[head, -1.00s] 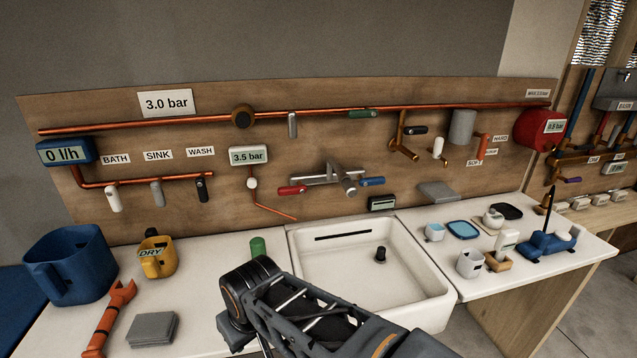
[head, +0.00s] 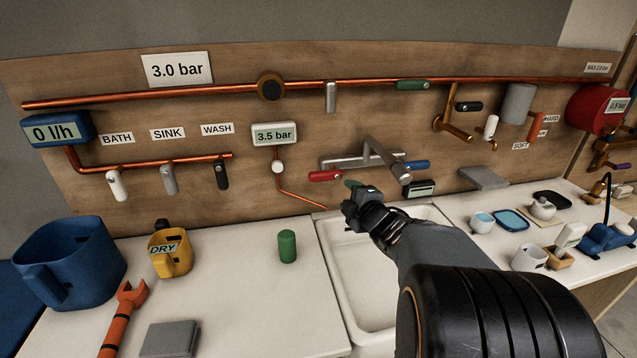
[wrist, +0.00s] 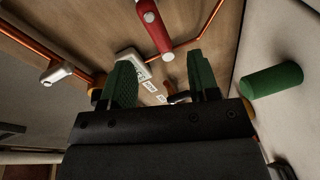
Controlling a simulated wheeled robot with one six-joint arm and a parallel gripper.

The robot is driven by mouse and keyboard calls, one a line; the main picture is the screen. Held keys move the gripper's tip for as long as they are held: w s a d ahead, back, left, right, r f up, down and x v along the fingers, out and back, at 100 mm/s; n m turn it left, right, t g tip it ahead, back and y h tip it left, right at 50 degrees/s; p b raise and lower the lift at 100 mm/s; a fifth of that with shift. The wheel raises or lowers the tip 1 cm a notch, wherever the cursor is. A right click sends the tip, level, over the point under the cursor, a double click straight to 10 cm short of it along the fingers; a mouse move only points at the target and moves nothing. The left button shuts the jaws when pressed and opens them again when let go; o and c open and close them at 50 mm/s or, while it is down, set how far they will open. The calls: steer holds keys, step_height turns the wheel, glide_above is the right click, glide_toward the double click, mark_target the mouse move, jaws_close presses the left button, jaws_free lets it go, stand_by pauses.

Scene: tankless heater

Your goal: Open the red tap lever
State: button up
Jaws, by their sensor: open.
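The red tap lever (head: 325,175) sits on the left end of the chrome mixer tap (head: 355,160), above the sink. In the wrist view the red lever (wrist: 152,26) shows at the top, beyond the fingers. My gripper (head: 352,186) is just in front of the lever and a little to its right in the head view. Its two green fingers (wrist: 162,62) stand apart with nothing between them. The lever appears apart from the fingers; exact depth is hard to judge. The blue lever (head: 416,164) is on the tap's right end.
The white sink (head: 335,285) lies below, partly hidden by my arm. A green cylinder (head: 287,247) stands on the counter left of it. A small display box (head: 418,188) sits under the blue lever. A copper pipe (head: 305,197) runs left of the red lever.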

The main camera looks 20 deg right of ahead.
mark_target(322, 179)
steer(key=w+a+n+y, duration=0.1)
steer(key=w, duration=0.3)
steer(key=w+n+y, duration=0.1)
steer(key=w+n, duration=0.1)
steer(key=w, duration=0.2)
steer(key=w+a+n+t+y+p, duration=0.1)
steer(key=w+n+y, duration=0.1)
steer(key=w, duration=0.3)
steer(key=shift+a+f, duration=0.25)
steer(key=shift+a, duration=0.1)
steer(key=shift+c, duration=0.3)
jaws_close()
steer(key=shift+s, duration=0.1)
